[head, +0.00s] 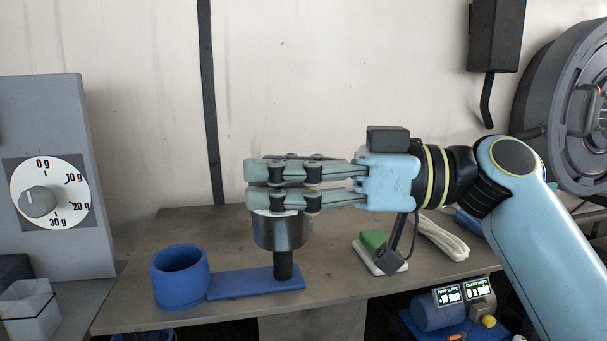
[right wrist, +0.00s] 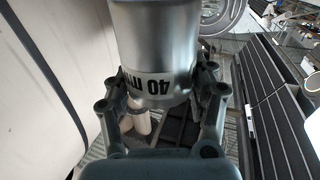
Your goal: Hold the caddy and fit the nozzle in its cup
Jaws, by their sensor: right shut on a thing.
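The blue caddy (head: 235,286) lies on the bench, with a round open cup (head: 179,279) at its left end and a short black post (head: 283,264) at its right end. The cup looks empty, though its floor is hidden. My right gripper (head: 262,185) is shut on the metal nozzle (head: 279,232), a silver cylinder. In the right wrist view the nozzle (right wrist: 155,45) sits between the fingers and reads "40 mm". In the head view it hangs right of the cup and covers the post's top; I cannot tell whether they touch. My left gripper is not in view.
A grey dial box (head: 45,180) and a clear container (head: 28,308) stand at the left. A green-and-white object (head: 378,248) and a pale cloth (head: 440,238) lie right of the caddy. The bench behind the cup is clear.

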